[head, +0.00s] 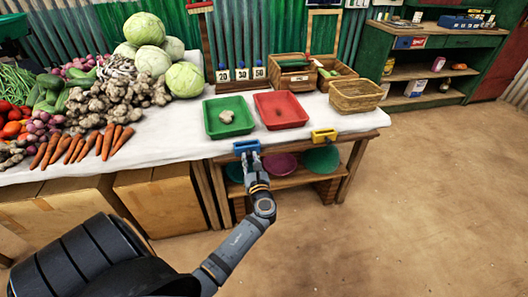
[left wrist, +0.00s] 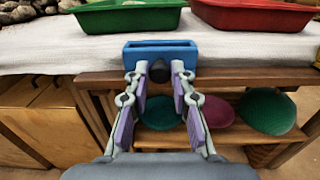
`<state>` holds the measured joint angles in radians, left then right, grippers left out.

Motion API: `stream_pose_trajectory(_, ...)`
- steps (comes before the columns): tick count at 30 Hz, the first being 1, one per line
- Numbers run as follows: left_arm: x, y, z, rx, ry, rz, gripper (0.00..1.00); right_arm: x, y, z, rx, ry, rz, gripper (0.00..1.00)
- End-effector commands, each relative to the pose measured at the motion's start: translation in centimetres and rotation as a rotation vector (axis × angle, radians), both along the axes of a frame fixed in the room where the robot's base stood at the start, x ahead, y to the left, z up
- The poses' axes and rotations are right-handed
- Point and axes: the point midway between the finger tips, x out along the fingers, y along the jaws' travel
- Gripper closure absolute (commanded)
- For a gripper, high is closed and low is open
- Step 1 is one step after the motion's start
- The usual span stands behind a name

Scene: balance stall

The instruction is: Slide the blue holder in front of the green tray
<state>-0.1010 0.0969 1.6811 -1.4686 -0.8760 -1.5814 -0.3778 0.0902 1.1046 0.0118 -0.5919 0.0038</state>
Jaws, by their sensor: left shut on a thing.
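The blue holder (head: 246,146) sits on the front edge of the table. It stands in front of the right part of the green tray (head: 207,119), its right end near the gap before the red tray (head: 284,96). In the left wrist view the holder (left wrist: 135,52) shows an open slot on top and a dark knob (left wrist: 159,72) on its front. My left gripper (head: 249,156) is shut on the blue holder from the front, its fingers around the knob. The green tray (left wrist: 110,20) also shows there, behind the holder. My right gripper is not in view.
A yellow holder (head: 323,135) sits on the same edge farther right. The green tray holds a pale lump (head: 226,117); the red tray holds a small brown one. Carrots (head: 70,148) and other vegetables lie to the left. The table edge left of the blue holder is clear.

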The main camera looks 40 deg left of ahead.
Motion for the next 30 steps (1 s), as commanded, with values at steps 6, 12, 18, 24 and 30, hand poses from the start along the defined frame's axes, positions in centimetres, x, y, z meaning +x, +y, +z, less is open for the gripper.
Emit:
stream_pose_trajectory(6,-3.4,2.9,0.3,0.002,0.006,-0.001,1.00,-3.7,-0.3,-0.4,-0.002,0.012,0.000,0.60)
stream_pose_trajectory(12,-4.1,3.4,0.0,-0.002,0.001,-0.001,1.00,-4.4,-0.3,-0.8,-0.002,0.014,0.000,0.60)
stream_pose_trajectory(18,-4.0,3.4,0.0,-0.002,0.001,-0.001,1.00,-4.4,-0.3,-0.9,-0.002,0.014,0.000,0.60)
stream_pose_trajectory(24,-4.0,3.4,0.0,-0.002,0.001,-0.001,0.54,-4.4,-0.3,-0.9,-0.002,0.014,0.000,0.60)
stream_pose_trajectory(30,-4.0,3.4,0.0,-0.001,0.001,-0.001,0.54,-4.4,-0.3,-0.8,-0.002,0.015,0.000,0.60)
